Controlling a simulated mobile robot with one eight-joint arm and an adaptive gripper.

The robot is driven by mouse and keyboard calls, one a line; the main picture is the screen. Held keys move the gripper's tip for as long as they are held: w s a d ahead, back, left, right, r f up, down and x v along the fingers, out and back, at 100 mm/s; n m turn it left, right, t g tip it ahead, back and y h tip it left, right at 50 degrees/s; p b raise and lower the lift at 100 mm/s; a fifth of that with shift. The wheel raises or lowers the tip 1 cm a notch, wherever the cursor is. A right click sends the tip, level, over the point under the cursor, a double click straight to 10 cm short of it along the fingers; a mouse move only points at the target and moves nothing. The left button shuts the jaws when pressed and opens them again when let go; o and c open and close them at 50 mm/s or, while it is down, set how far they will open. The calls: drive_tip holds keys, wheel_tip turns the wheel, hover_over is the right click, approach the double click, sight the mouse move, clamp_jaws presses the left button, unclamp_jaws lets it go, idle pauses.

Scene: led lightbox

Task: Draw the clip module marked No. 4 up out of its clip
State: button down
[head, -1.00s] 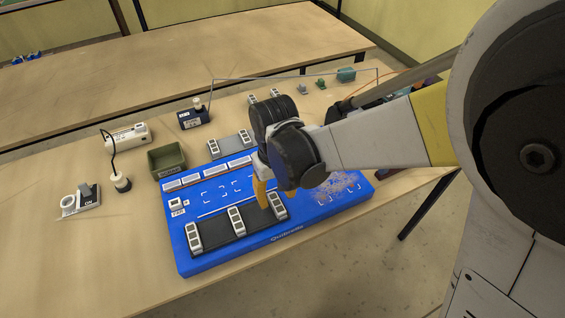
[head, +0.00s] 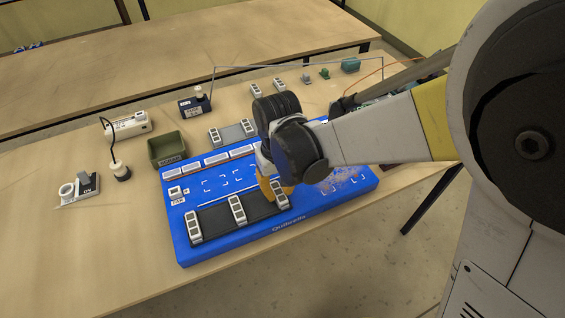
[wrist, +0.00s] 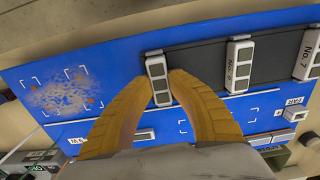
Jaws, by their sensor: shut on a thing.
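A white-and-grey clip module (wrist: 158,80) sits at the end of the dark strip (wrist: 200,62) on the blue board. In the wrist view my gripper (wrist: 159,84) has its two yellow fingers on either side of it, shut on it. It looks in line with the strip; whether it is raised at all I cannot tell. I cannot read a number on it. The middle module (wrist: 238,68) and the far module (wrist: 309,54) stand in the same strip, the far one beside a "No. 7" label. In the head view my gripper (head: 279,190) partly hides the held module.
The blue board (head: 215,252) lies on the wooden table (head: 130,265). A second, grey strip (head: 232,132) with modules stands behind. The front left table is clear.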

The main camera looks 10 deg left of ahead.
sight(279, 191)
drive_tip(key=shift+r, duration=0.2)
drive_tip(key=shift+r+p, duration=0.7)
drive_tip(key=shift+r, duration=0.1)
drive_tip(key=shift+r, duration=0.1)
drive_tip(key=shift+r+p, duration=1.9)
drive_tip(key=shift+r, duration=0.45)
